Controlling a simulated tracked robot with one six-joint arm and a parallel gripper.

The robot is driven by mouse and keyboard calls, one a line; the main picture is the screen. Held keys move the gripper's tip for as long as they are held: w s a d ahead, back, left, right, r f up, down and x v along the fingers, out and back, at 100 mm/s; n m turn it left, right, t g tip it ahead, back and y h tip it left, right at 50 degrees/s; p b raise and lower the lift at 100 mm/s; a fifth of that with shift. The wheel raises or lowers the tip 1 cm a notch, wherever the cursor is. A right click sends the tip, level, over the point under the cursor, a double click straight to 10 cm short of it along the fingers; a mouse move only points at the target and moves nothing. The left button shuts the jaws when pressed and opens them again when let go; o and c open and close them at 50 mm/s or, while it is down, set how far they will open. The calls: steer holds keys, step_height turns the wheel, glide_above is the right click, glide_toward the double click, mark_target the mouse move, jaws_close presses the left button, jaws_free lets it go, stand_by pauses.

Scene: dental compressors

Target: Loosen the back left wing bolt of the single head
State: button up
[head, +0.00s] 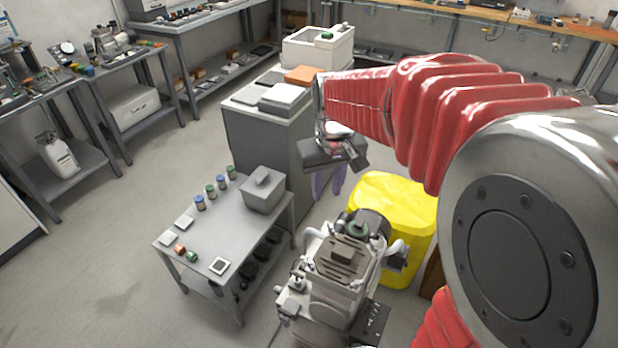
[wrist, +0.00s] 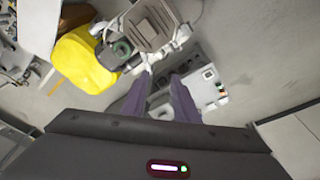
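The compressor (head: 335,285) stands in the lower middle of the head view, with a ribbed grey head (head: 342,257) on top and a green-topped round part behind it. In the wrist view the ribbed head (wrist: 153,24) is at the top, beyond the fingertips. The back left wing bolt is too small to tell in either view. My gripper (head: 328,184) hangs behind the compressor, apart from it. In the wrist view my gripper (wrist: 161,76) shows two purple fingers with a gap between them and nothing held.
A yellow bin (head: 395,205) stands right behind the compressor. A low grey table (head: 215,238) with a grey box (head: 264,190) and small jars is at its left. A tall grey cabinet (head: 262,135) stands behind my gripper. Open floor (head: 90,260) lies at left.

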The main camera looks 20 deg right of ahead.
steer(key=g, duration=0.2)
glide_above(331, 227)
step_height(331, 227, down, 10)
steer(key=shift+d, duration=0.1)
steer(key=shift+f, duration=0.1)
step_height(331, 227, down, 14)
steer(key=shift+r, duration=0.1)
stand_by(0.4)
steer(key=shift+c, duration=0.4)
